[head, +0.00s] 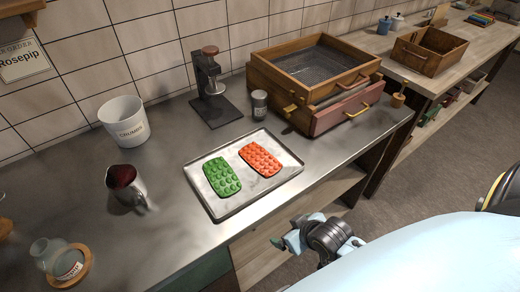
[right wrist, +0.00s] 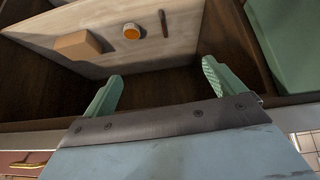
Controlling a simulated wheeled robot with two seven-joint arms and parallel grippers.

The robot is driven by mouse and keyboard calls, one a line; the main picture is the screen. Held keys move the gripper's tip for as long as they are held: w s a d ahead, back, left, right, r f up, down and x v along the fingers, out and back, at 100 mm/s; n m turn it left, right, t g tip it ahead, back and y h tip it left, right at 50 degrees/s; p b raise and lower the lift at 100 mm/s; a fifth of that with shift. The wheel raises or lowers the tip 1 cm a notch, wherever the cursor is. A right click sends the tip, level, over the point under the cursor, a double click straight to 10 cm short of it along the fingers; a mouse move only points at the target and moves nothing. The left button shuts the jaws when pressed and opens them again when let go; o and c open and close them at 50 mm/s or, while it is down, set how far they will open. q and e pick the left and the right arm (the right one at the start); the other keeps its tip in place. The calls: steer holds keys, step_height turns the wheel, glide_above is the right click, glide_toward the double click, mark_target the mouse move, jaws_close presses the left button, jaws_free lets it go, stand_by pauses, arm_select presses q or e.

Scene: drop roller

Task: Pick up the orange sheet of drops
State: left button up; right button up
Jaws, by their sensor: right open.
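The orange sheet of drops (head: 260,159) lies flat on the right half of a metal tray (head: 229,208) in the head view. A green sheet of drops (head: 221,177) lies to its left on the same tray. My right gripper (head: 285,236) is in front of the counter's front edge, to the lower right of the tray and apart from both sheets. In the right wrist view its two green fingers (right wrist: 158,90) are spread with nothing between them. Neither sheet shows in that wrist view. My left gripper is not in view.
A wooden drawer box (head: 262,77) stands behind the tray at right. A metal jug (head: 124,185) and a white bucket (head: 124,121) stand at left, a black press (head: 214,100) behind. Below the counter, a shelf (right wrist: 190,30) holds a small box (right wrist: 78,45).

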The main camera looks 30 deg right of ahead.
steer(key=w+r+t, duration=0.1)
steer(key=w+r, duration=0.1)
steer(key=r, duration=0.3)
steer(key=w+d+r+t+p, duration=0.1)
steer(key=w+r+t, duration=0.1)
steer(key=r, duration=0.3)
steer(key=w+d+r+t+p, duration=0.1)
steer(key=r, duration=0.5)
steer(key=shift+w+d+t+y, duration=0.25)
steer(key=shift+w+t+y, duration=0.05)
steer(key=shift+w+t, duration=0.1)
steer(key=shift+w+d+r, duration=0.15)
steer(key=shift+w, duration=0.15)
glide_toward(260, 157)
steer(key=shift+w+f+b, duration=0.45)
steer(key=shift+w+f, duration=0.2)
steer(key=shift+f, duration=0.3)
steer(key=shift+r+x, duration=0.15)
steer(key=shift+x, duration=1.2)
steer(key=shift+r+x, duration=0.15)
steer(key=shift+x, duration=1.25)
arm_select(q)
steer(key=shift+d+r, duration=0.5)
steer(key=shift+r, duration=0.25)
arm_select(e)
steer(key=shift+w, duration=0.15)
steer(key=shift+c, duration=0.4)
steer(key=c, duration=1.1)
